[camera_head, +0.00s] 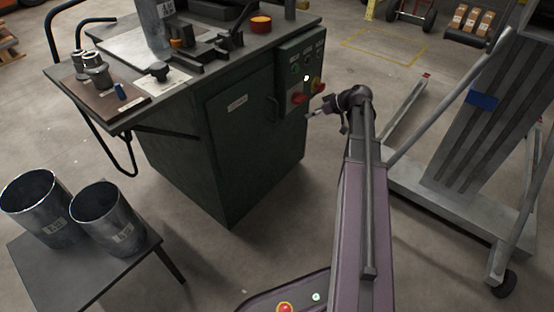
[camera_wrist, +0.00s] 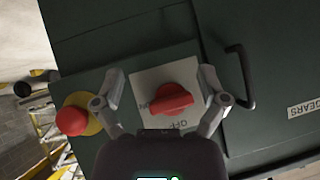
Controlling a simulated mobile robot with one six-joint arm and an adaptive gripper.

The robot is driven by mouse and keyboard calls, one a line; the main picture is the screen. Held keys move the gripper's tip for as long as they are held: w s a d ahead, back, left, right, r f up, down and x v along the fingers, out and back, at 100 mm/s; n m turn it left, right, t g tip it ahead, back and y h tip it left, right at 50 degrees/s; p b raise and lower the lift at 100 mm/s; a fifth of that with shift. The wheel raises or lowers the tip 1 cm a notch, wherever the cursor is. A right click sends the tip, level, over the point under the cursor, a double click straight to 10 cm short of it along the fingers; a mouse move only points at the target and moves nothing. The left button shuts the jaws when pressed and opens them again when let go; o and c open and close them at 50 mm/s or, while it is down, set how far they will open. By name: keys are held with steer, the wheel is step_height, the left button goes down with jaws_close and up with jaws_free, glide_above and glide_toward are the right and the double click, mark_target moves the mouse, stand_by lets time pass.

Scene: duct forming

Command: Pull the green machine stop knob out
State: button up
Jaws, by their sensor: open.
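The green machine (camera_head: 235,140) stands upright with a control panel (camera_head: 290,62) on its right face. In the wrist view, a round red mushroom knob (camera_wrist: 72,121) sits on a yellow disc on that panel, to the left of my left finger. The yellow disc and its knob (camera_head: 318,86) also show small in the head view. A red rotary switch (camera_wrist: 172,101) on a pale ON/OFF plate appears between my fingers. My gripper (camera_wrist: 160,78) is open and empty in front of the panel. Contact with the switch is not visible.
A black handle (camera_wrist: 241,76) is on the machine's door, right of my gripper. Metal cylinders stand on a low table (camera_head: 75,270) at left. A grey wheeled frame (camera_head: 450,190) stands to the right of my arm.

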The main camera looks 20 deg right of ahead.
steer(key=s+a+f+m+g+h+b, duration=0.1)
steer(key=s+a+f+g+b, duration=0.1)
steer(key=a+f, duration=0.3)
steer(key=s+a+f+m+g+h+b, duration=0.1)
steer(key=s+a+f+g+b, duration=0.1)
steer(key=a, duration=0.9)
steer(key=shift+s+a+f+g+b, duration=0.35)
steer(key=shift+s+f+g+b, duration=0.1)
steer(key=shift+s+f, duration=1)
steer(key=shift+w, duration=0.15)
steer(key=s+a+r+m+g+h+p, duration=0.3)
steer(key=s+a+r+h+p, duration=0.2)
steer(key=s+a+r+p, duration=0.75)
step_height(320, 180, up, 38)
steer(key=w+d+p, duration=0.2)
steer(key=p, duration=3.8)
steer(key=shift+d, duration=0.35)
steer(key=shift+f, duration=0.1)
